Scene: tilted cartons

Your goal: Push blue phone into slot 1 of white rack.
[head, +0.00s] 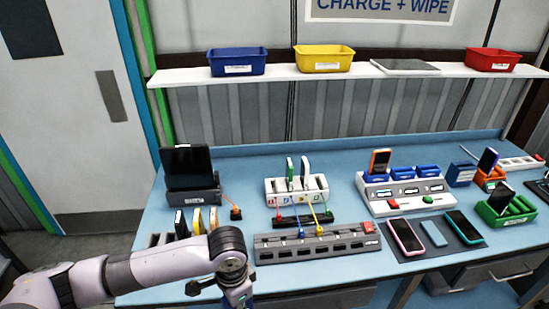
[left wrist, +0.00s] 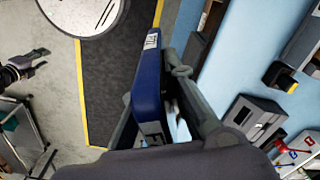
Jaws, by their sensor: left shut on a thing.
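The white rack (head: 318,188) stands upright on the blue table in the head view, with numbered slots along its front. A green-edged phone (head: 290,173) and a white phone (head: 305,170) stand in it. My left gripper (head: 238,298) is at the table's front edge, left of and nearer than the rack, and partly cut off. In the left wrist view, the left gripper (left wrist: 168,108) is shut on the blue phone (left wrist: 148,85), whose long narrow side faces the camera. The phone is held apart from the rack. My right gripper is not seen.
A grey multi-slot strip (head: 315,247) lies between the left gripper and the rack. A tablet dock (head: 192,193) stands at the left. A white charger (head: 405,192) and a dark mat (head: 450,234) with phones lie to the right. Coloured cables run before the rack.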

